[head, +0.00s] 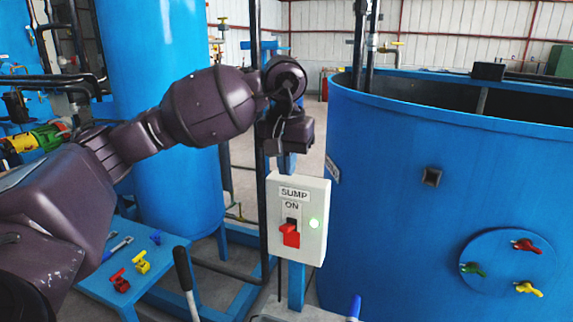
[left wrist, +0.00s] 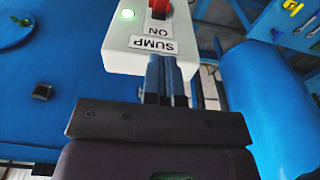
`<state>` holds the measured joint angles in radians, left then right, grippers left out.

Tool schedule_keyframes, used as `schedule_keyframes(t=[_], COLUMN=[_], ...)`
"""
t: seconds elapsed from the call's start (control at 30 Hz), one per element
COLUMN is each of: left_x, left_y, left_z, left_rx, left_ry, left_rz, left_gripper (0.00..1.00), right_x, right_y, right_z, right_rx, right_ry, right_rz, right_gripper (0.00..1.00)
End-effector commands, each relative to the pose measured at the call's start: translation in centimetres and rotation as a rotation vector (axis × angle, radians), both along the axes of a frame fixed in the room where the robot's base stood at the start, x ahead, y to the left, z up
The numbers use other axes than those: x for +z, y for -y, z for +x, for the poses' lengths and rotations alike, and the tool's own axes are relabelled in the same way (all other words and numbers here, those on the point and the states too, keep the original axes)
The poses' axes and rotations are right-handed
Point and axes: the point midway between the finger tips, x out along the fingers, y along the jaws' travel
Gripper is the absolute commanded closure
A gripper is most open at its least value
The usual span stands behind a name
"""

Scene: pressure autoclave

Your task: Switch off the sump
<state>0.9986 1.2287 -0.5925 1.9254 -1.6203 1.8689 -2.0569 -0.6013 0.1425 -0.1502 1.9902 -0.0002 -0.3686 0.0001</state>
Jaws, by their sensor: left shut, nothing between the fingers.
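The white sump switch box (head: 312,250) stands on a blue post in the middle of the head view. In the head view the gripper hangs just above the box. My right gripper is out of view.
A large blue open tank (head: 400,200) stands close to the right of the box, with coloured valve handles (head: 526,287). A blue cylinder (head: 165,130) stands behind my left arm. A blue table (head: 165,262) with small red and yellow parts is at lower left.

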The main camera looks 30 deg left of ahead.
Motion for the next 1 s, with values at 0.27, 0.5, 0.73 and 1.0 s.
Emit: schedule_keyframes(t=[0.27,0.5,0.73,1.0], left_x=[-5.1,-8.5,-10.3,-10.7], left_y=[-0.1,0.0,0.2,0.3], left_z=[0.4,0.0,-0.8,-1.0], left_rx=[-0.001,-0.002,-0.001,-0.001], left_ry=[-0.005,-0.003,-0.001,-0.001], left_rz=[-0.001,-0.001,0.0,-0.001], left_gripper=[1.0,1.0,1.0,1.0], right_x=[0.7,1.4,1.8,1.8], right_y=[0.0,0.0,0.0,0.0], right_z=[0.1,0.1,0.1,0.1], right_rx=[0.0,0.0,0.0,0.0], right_ry=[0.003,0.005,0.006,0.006], right_rz=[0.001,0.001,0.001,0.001], right_gripper=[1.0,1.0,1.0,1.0])
